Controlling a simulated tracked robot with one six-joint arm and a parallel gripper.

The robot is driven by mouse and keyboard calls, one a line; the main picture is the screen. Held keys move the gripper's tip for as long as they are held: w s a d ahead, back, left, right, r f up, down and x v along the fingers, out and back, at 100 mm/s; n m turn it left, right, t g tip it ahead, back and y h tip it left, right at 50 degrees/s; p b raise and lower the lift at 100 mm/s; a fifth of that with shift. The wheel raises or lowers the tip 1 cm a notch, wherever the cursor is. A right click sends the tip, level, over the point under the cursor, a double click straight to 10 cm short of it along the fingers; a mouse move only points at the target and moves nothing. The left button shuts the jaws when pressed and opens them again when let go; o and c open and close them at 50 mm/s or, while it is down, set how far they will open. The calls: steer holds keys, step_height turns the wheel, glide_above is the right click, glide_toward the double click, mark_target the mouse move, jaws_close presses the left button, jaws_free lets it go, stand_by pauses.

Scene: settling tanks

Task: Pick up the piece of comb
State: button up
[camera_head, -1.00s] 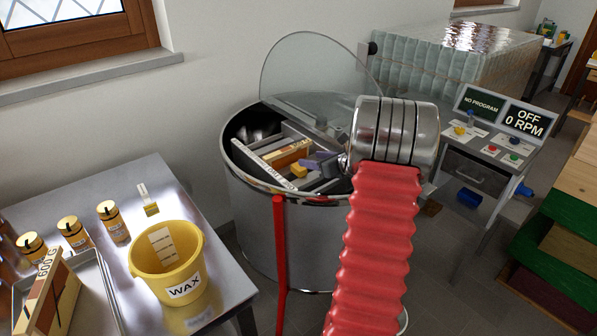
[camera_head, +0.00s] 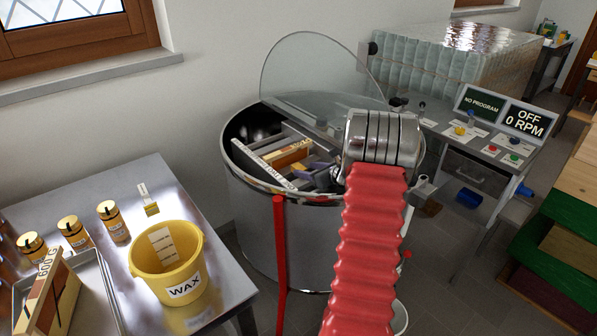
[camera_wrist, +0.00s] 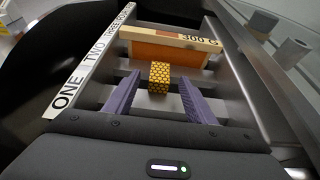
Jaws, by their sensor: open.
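The piece of comb (camera_wrist: 159,77) is a small yellow block with a dark honeycomb pattern. In the wrist view it lies on grey bars, just in front of a wooden frame marked 300 G (camera_wrist: 170,48). My gripper (camera_wrist: 160,88) is open, with one purple finger on each side of the comb's near end. Clear gaps show between comb and fingers, so it is not held. In the head view my gripper (camera_head: 308,173) is inside the steel drum (camera_head: 255,225), and the comb is almost hidden there.
A strip lettered ONE TWO THREE (camera_wrist: 93,62) runs along the bars' left side. A raised clear lid (camera_head: 315,75) stands behind the drum. A table (camera_head: 215,235) with a yellow WAX bucket (camera_head: 168,262) is at left; a control panel (camera_head: 500,115) is at right.

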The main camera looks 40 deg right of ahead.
mark_target(300, 167)
steer(key=x, duration=0.4)
steer(key=shift+w+f, duration=0.1)
steer(key=shift+w, duration=0.05)
stand_by(0.4)
steer(key=c, duration=1.1)
step_height(300, 167, up, 10)
steer(key=shift+r, duration=0.1)
stand_by(0.6)
